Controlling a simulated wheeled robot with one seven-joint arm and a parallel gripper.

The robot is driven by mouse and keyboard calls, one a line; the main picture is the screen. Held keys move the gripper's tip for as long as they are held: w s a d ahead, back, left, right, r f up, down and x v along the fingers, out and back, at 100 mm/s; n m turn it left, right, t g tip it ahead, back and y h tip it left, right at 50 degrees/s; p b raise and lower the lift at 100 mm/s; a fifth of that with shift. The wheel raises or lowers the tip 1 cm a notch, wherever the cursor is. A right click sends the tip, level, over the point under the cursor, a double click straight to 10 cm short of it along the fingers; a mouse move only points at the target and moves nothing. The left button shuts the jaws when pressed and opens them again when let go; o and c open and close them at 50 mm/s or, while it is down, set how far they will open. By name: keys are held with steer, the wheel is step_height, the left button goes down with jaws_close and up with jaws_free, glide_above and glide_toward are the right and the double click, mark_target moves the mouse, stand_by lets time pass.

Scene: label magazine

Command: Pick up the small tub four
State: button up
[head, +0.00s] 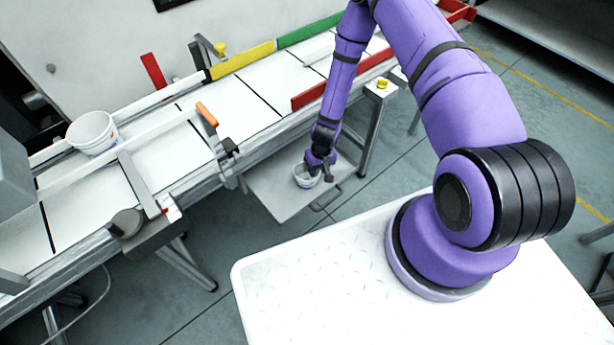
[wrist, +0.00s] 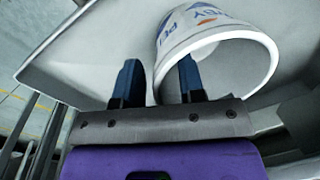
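A small white tub (head: 306,177) stands on a grey metal shelf (head: 272,202) beside the conveyor. In the wrist view the tub (wrist: 222,48) shows its open mouth toward me and part of a printed label with blue letters and orange marks. My gripper (head: 319,172) is at the tub's right side in the head view. In the wrist view my gripper's fingers (wrist: 160,84) are apart. One finger reaches into the tub's mouth and the other is outside, with the tub's wall between them. A gap shows between fingers and wall. I cannot read a number on the tub.
A white tub (head: 92,132) stands on the conveyor (head: 165,150) at the left. An orange-tipped lever (head: 206,115) and a red rail (head: 310,95) are along the conveyor's near edge. A shelf handle (head: 327,199) and a post (head: 373,130) are close to my gripper.

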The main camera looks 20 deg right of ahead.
mark_target(318, 173)
steer(key=shift+f, duration=0.25)
jaws_close()
steer(key=shift+r, duration=0.1)
steer(key=shift+r, duration=0.8)
step_height(318, 173, up, 2)
steer(key=shift+s, duration=0.15)
steer(key=s+a, duration=0.3)
steer(key=s, duration=0.4)
steer(key=s+a+r, duration=0.1)
steer(key=s+a, duration=0.3)
steer(key=s, duration=0.3)
